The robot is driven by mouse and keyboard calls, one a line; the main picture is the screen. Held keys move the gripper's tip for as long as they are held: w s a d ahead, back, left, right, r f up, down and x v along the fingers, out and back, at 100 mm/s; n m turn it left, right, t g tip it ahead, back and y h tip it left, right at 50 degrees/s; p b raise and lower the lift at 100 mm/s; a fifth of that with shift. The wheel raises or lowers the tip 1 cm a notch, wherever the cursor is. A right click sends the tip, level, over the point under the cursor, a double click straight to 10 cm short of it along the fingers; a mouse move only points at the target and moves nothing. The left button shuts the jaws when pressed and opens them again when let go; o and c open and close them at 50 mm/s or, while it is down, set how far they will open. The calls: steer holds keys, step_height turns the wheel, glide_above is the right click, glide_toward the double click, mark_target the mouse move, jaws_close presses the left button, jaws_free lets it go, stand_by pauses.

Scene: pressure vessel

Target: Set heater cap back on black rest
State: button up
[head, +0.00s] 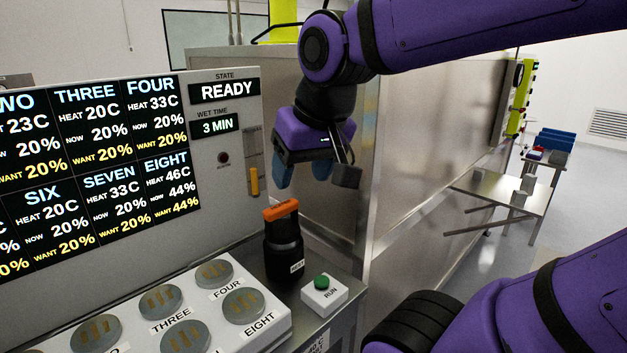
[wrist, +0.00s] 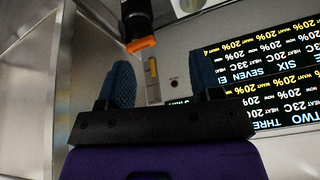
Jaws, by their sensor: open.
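A black cylinder (head: 284,252) with a small white label stands upright on the metal ledge. An orange bar-shaped grip (head: 281,210) tops it, and this looks like the heater cap seated on the black rest; I cannot clearly tell where cap ends and rest begins. My gripper (head: 302,176) is open and empty, blue fingers pointing down, above and slightly right of the orange grip and apart from it. In the wrist view the orange grip (wrist: 141,44) and the black body (wrist: 137,20) lie beyond the open fingers (wrist: 160,78).
A white box with a green RUN button (head: 322,282) stands right of the cylinder. A white tray with several grey round lids (head: 160,298) lies left in front. The display panel (head: 225,160) rises behind left, with a yellow slider (head: 254,181). A tall metal wall (head: 430,150) stands right.

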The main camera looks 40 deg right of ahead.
steer(key=shift+s+a+f+n+t, duration=0.15)
steer(key=shift+s+n, duration=0.2)
steer(key=shift+s, duration=0.2)
steer(key=shift+s+a+f+n+t, duration=0.15)
steer(key=shift+s+n, duration=0.25)
steer(key=shift+s, duration=0.2)
steer(key=shift+s+a+n, duration=0.15)
steer(key=shift+s+n, duration=0.2)
steer(key=shift+s, duration=0.2)
